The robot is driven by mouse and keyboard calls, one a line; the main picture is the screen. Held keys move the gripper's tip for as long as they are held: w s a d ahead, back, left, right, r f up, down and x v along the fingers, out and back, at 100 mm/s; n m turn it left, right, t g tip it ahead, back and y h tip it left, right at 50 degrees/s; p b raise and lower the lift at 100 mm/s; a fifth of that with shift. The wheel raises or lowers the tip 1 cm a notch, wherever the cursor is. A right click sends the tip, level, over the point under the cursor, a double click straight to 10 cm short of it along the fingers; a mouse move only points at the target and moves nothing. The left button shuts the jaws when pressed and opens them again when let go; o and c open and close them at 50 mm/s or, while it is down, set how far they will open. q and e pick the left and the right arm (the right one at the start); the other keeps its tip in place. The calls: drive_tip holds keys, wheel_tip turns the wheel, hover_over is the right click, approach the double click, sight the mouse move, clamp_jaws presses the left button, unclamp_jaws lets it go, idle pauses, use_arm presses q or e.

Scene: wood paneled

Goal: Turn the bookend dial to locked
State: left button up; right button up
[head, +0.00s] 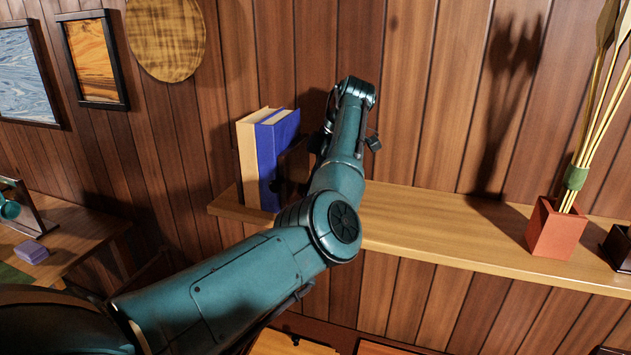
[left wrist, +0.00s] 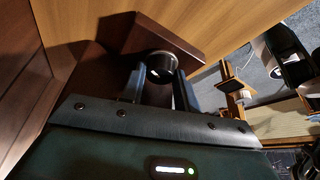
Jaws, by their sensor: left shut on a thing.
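The dark brown bookend (left wrist: 175,36) fills the upper middle of the left wrist view. It carries a round dial (left wrist: 160,62), black with a pale ring. My left gripper (left wrist: 161,76) has one finger on each side of the dial and is shut on it. In the head view the bookend (head: 293,165) stands on the shelf against the right side of the blue book, partly hidden by my left arm. The dial and my left fingertips are hidden there. I cannot read the dial's setting. My right gripper is not in view.
A blue book (head: 277,150) and a cream book (head: 249,160) stand upright at the left end of the wooden shelf (head: 440,225). A red pot (head: 555,228) with tall stems and a dark box (head: 618,246) stand at its right. The shelf between is clear.

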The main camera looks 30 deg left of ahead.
use_arm(q)
drive_tip(key=shift+w+r+n+g+h, duration=0.1)
drive_tip(key=shift+n+g+h, duration=0.35)
drive_tip(key=shift+n, duration=1.25)
drive_tip(key=o, duration=0.7)
drive_tip(key=shift+a, duration=0.1)
